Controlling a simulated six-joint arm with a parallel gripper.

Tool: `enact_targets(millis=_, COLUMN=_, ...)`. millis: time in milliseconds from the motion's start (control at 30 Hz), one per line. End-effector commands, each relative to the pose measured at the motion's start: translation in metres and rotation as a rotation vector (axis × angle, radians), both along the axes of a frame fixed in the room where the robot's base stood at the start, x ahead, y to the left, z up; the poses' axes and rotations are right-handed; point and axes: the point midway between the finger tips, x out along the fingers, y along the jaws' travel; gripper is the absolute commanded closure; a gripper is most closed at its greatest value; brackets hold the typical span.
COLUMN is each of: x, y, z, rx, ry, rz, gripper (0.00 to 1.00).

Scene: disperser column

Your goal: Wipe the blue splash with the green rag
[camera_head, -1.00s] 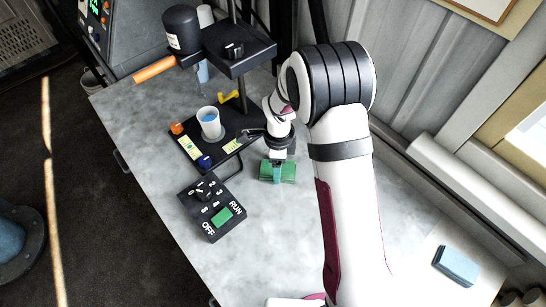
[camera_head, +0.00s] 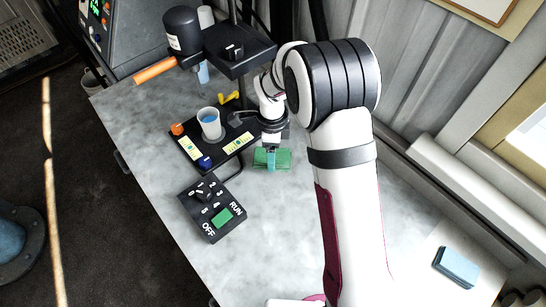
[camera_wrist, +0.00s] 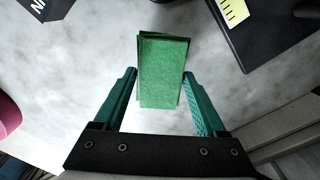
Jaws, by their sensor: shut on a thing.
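My gripper (camera_head: 272,152) is shut on the green rag (camera_head: 283,160), low over the grey table beside the black stand base. In the wrist view the rag (camera_wrist: 163,55) is a folded green block between the two teal fingers of my gripper (camera_wrist: 159,78). It extends beyond the fingertips. I cannot tell whether the rag touches the table. No blue splash shows in either view; the rag, gripper or arm may hide it.
A white cup of blue liquid (camera_head: 209,128) stands on the black base (camera_head: 184,147). The disperser's black head (camera_head: 182,30) is above. A control box (camera_head: 212,208) lies in front. A blue block (camera_head: 456,266) is at lower right. Clear table surrounds the control box's right side.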

Motion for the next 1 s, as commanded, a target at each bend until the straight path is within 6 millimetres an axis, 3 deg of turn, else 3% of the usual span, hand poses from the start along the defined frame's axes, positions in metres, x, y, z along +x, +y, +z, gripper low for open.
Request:
enact_targets(millis=433, x=0.0, y=0.0, z=0.038, rx=0.001, ry=-0.002, rz=0.0, gripper=0.78)
enact_targets(millis=1000, x=0.0, y=0.0, z=0.041, rx=0.0, ry=-0.001, rz=-0.001, gripper=0.78)
